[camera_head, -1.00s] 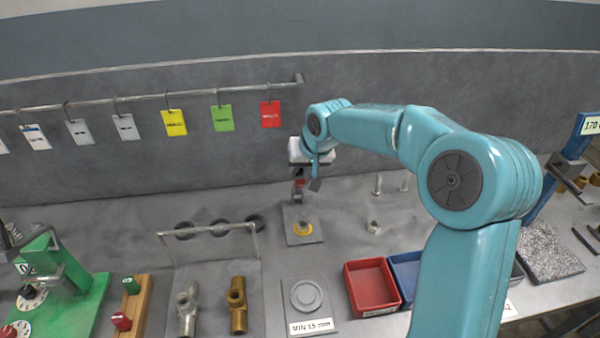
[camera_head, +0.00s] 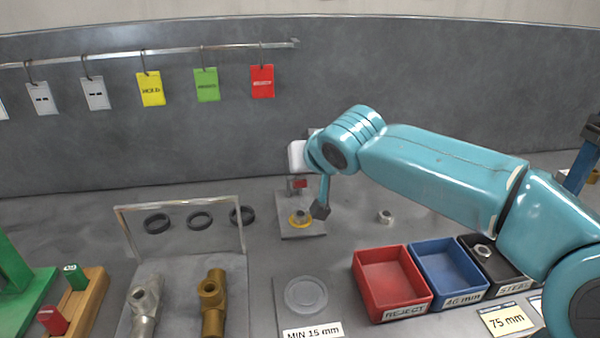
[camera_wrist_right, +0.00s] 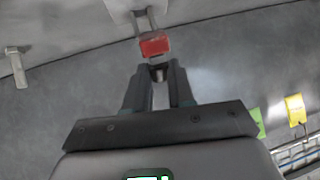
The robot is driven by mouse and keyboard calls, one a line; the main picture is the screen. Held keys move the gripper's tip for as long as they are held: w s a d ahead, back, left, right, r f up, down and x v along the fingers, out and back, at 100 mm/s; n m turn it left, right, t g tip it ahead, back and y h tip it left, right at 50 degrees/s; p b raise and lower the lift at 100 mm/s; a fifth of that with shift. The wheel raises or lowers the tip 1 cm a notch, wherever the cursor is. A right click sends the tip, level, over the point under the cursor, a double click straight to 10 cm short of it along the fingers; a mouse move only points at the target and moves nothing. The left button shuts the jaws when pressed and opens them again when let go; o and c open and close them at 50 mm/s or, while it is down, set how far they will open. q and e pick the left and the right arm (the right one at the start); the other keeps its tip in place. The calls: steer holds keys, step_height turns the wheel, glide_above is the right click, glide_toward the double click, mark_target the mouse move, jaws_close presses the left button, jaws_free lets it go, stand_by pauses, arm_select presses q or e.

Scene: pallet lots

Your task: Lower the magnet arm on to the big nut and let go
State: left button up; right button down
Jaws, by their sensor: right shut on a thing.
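The big nut (camera_head: 300,217) sits on a yellow ring on a small grey plate (camera_head: 301,232) at the middle of the bench. The magnet arm shows as a small red block (camera_head: 300,184) on a grey piece just above and behind the nut; it also shows as a red block in the wrist view (camera_wrist_right: 155,45). A gap between block and nut is hard to judge. My left gripper is out of view.
Red (camera_head: 392,279), blue (camera_head: 447,270) and black (camera_head: 497,262) trays stand at right. A loose nut (camera_head: 385,216) lies right of the plate. A clear frame with dark rings (camera_head: 200,221) and two pipe fittings (camera_head: 212,300) are at left. Tags (camera_head: 207,85) hang behind.

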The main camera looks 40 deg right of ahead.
steer(key=shift+s+a+f, duration=0.15)
steer(key=shift+s+f, duration=0.05)
steer(key=shift+f, duration=0.15)
steer(key=c, duration=1)
jaws_free()
steer(key=shift+o, duration=0.2)
steer(key=shift+r, duration=0.15)
steer(key=shift+s+r, duration=0.1)
steer(key=shift+r, duration=0.1)
steer(key=p+v, duration=0.3)
steer(key=v, duration=1.3)
